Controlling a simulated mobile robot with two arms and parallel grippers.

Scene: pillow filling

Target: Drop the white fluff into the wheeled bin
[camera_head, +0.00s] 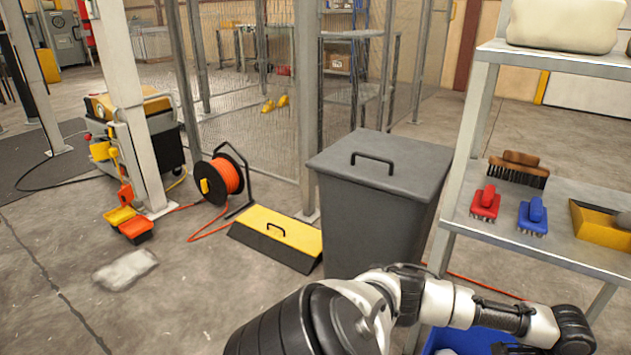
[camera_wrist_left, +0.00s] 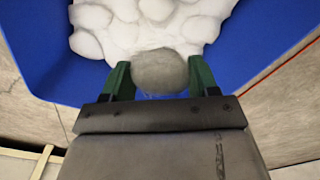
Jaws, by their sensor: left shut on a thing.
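My left gripper (camera_wrist_left: 160,78) has green fingers and is shut on a rounded, greyish tuft of fluff (camera_wrist_left: 160,72) in the left wrist view. It is over a blue container (camera_wrist_left: 262,40) that holds a heap of white fluff (camera_wrist_left: 150,20). I cannot tell whether the held tuft touches the heap. In the head view, the blue container (camera_head: 455,341) shows at the bottom edge, partly behind my left arm; its wheels, if any, are hidden. The gripper's fingers cannot be made out there. My right gripper is in neither view.
A grey lidded bin (camera_head: 345,215) stands behind my arm. A metal shelf (camera_head: 560,215) with brushes is at the right.

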